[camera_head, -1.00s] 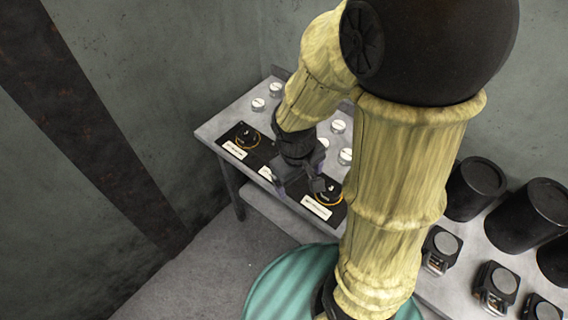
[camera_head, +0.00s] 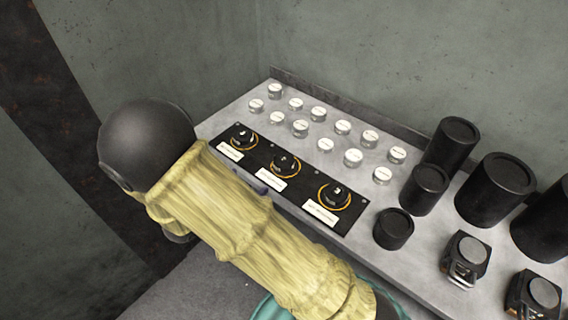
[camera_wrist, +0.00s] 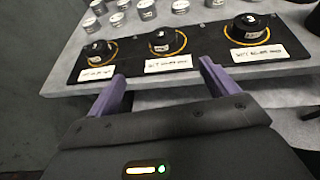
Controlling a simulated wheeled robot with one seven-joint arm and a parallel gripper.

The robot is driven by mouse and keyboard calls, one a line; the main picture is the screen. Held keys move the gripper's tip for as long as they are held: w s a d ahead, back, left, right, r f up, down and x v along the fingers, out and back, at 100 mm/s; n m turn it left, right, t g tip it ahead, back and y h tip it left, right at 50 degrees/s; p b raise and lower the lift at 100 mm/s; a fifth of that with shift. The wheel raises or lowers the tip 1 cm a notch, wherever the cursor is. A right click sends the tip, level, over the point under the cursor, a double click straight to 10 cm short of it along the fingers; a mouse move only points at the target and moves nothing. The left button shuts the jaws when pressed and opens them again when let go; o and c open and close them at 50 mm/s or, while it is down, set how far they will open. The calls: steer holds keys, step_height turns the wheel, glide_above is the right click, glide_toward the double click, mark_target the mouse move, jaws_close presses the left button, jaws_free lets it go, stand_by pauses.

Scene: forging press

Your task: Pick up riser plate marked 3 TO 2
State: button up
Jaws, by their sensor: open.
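Three round black pieces stand in a row on a black panel (camera_head: 310,187), each with a yellow ring around it and a white label in front. They are the left piece (camera_head: 244,137), middle piece (camera_head: 284,163) and right piece (camera_head: 334,194). I cannot read the marking 3 TO 2 on any of them. In the wrist view my gripper (camera_wrist: 161,72) is open and empty, with purple fingers. It is at the table's front edge, facing the middle piece (camera_wrist: 161,42), which is apart from the fingers. In the head view my arm hides most of the gripper.
Several small silver cylinders with white tops (camera_head: 343,127) stand behind the panel on the grey table (camera_head: 236,112). Black cylinders (camera_head: 490,190) and dark blocks with grey discs (camera_head: 467,254) stand to the right. Walls close in behind and left.

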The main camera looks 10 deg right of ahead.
steer(key=p, duration=0.2)
glide_toward(282, 161)
steer(key=x, duration=0.4)
steer(key=shift+w+f, duration=0.3)
steer(key=shift+d, duration=0.1)
steer(key=shift+w+d, duration=0.25)
steer(key=shift+d, duration=0.25)
steer(key=shift+p+x, duration=0.5)
steer(key=shift+x, duration=1.5)
steer(key=shift+f, duration=0.1)
steer(key=c, duration=1.5)
steer(key=shift+o, duration=0.2)
